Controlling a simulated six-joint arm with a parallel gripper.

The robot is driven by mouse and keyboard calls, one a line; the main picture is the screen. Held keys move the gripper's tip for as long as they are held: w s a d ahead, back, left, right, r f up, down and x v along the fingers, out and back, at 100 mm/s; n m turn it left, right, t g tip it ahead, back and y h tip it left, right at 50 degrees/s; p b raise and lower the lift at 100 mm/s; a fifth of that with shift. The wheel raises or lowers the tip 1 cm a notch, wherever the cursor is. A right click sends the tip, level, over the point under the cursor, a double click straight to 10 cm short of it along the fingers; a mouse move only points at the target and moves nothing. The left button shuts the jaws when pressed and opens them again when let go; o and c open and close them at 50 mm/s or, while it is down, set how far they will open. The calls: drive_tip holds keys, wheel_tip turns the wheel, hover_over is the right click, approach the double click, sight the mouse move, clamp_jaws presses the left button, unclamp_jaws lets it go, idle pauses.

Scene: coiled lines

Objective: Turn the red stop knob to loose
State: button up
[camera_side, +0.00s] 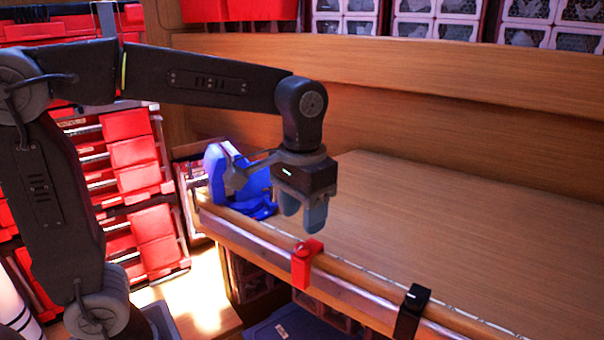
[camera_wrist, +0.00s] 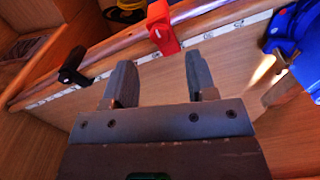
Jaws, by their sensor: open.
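The red stop (camera_side: 304,266) is clamped on the rail along the table's front edge. It also shows in the wrist view (camera_wrist: 160,22), beyond the gap between my fingers. Its knob is too small for me to read which way it is turned. My gripper (camera_side: 302,222) points down just above and behind the red stop in the side view. In the wrist view my gripper (camera_wrist: 160,72) has its two fingers well apart with nothing between them. The fingers look clear of the red stop.
A black stop (camera_side: 411,311) sits on the same rail (camera_side: 355,292) to the right. A blue object (camera_side: 258,186) lies at the table's left end, close to my gripper. The wooden table top (camera_side: 450,235) is clear to the right, with a wooden wall behind.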

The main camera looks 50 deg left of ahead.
wheel_tip(320, 180, up, 8)
drive_tip(key=shift+f, duration=0.15)
idle(0.3)
drive_tip(key=t, duration=0.2)
approach(302, 246)
drive_tip(key=s+a+r, duration=0.2)
drive_tip(key=s+a, duration=0.1)
drive_tip(key=s+a+f+t, duration=0.2)
drive_tip(key=s+f+t, duration=0.1)
drive_tip(key=s+f, duration=0.3)
drive_tip(key=shift+f+m+t, duration=0.3)
drive_tip(key=shift+f, duration=0.5)
